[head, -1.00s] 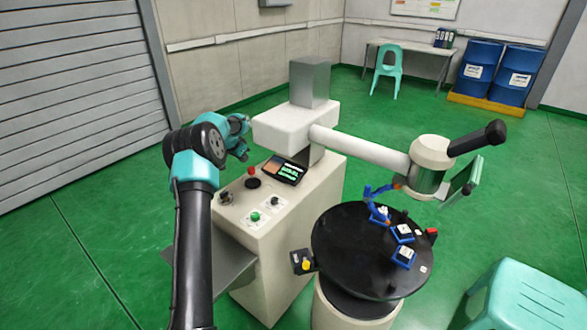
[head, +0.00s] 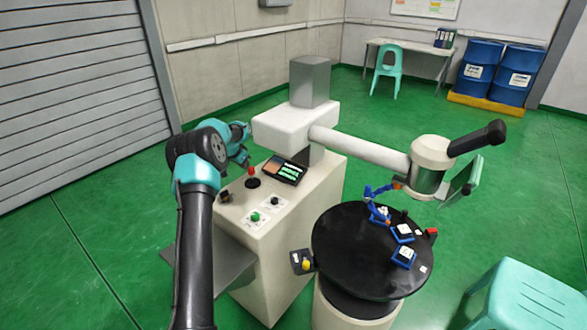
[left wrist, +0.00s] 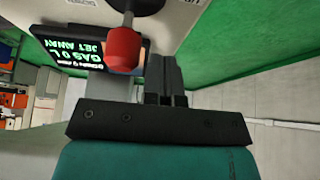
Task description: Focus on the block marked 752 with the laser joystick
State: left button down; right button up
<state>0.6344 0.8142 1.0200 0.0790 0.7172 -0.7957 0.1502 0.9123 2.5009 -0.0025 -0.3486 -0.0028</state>
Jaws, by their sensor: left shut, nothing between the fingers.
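The joystick (head: 252,173) with a red knob stands on top of the beige console. Its red knob (left wrist: 122,50) is large in the left wrist view, just left of my left gripper (left wrist: 165,62). The gripper is shut and empty; the knob is not between its fingers. In the head view my left wrist is behind and left of the joystick, and the fingertips are hard to make out. Blue-framed blocks with white tops (head: 402,232) (head: 404,256) (head: 381,213) sit on the black round table (head: 345,250). Their marks are too small to read. My right gripper is not in view.
A screen (head: 284,170) sits beside the joystick on the console (head: 300,225). A green button (head: 255,217) and dark knobs are nearer. The white laser arm (head: 360,147) reaches over the round table. A turquoise stool (head: 530,300) stands front right.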

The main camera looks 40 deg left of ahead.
pick_arm(q)
jog(key=shift+f, duration=0.4)
jog(key=shift+d, duration=1.4)
dwell(2.1)
dwell(1.3)
jog(key=shift+a, duration=1.5)
notch_tip(320, 180, up, 7)
dwell(0.4)
